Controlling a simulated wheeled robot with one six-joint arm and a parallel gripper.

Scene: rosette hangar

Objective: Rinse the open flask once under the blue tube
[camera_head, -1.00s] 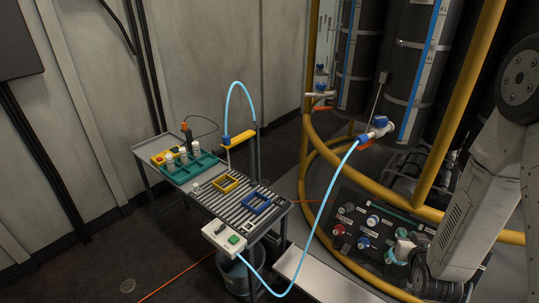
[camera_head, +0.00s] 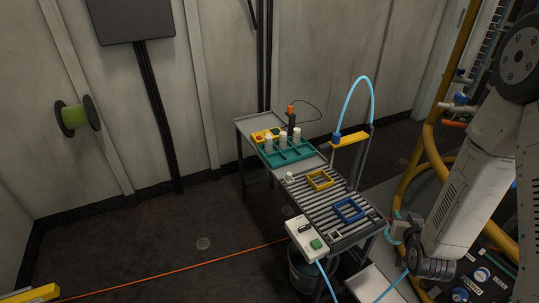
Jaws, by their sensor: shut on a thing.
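My arm comes down the right side, and my gripper (camera_head: 407,232) shows small and dim beside its dark lower joint. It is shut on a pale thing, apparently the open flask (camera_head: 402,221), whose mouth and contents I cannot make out. It is right of the bench, apart from the tube. The blue tube (camera_head: 359,88) arches above the bench's far right, its end pointing down at a yellow bracket (camera_head: 350,139). Below are a slatted drain top (camera_head: 333,204), a yellow frame (camera_head: 319,180) and a blue frame (camera_head: 348,210). A white box with a green button (camera_head: 306,240) hangs at the front.
A teal rack (camera_head: 288,154) holds white-capped bottles, with a small white piece (camera_head: 290,178) nearby. A bucket (camera_head: 303,268) stands underneath. Yellow pipes (camera_head: 434,150) stand at right. An orange line (camera_head: 180,270) crosses the open floor at left.

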